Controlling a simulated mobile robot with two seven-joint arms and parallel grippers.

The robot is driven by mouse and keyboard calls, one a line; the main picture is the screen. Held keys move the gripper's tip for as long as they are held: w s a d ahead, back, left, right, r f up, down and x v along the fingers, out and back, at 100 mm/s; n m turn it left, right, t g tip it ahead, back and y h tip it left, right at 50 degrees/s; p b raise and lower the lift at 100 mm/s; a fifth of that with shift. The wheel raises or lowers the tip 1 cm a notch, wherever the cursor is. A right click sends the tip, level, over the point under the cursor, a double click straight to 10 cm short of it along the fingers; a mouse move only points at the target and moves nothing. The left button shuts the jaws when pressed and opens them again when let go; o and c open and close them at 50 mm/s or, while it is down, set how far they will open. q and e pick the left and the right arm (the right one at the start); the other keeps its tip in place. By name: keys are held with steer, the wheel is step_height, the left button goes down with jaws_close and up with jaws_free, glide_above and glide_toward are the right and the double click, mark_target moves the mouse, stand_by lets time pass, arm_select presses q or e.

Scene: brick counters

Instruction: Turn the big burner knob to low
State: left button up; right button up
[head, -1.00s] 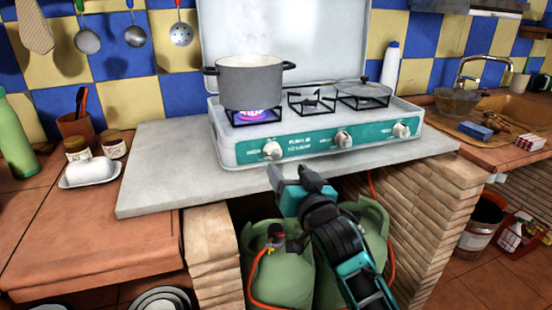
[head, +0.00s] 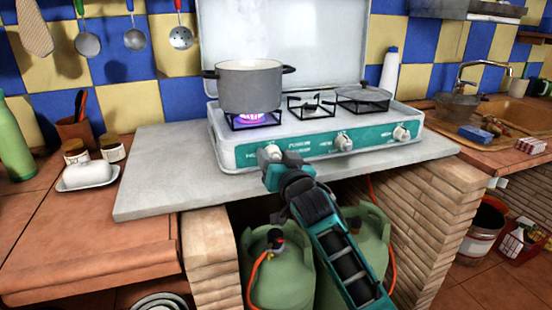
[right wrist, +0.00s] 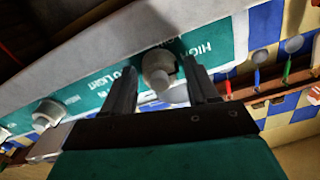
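The white stove (head: 228,156) has a green front panel with three pale knobs. The left knob (head: 273,149) is below the lit burner (head: 252,118) and is partly hidden by my right gripper (head: 277,155) in the head view. A grey pot (head: 250,88) stands on that burner, steaming over a purple flame. In the right wrist view, my right gripper (right wrist: 160,85) is open, with a finger on each side of the left knob (right wrist: 158,68). I cannot tell whether either finger touches it. My left gripper is out of view.
The middle knob (head: 343,142) and right knob (head: 401,133) are to the right on the panel. Green gas bottles (head: 277,275) stand under the grey slab (head: 160,180). A butter dish (head: 88,176) is at left.

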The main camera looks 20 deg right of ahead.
steer(key=c, duration=0.9)
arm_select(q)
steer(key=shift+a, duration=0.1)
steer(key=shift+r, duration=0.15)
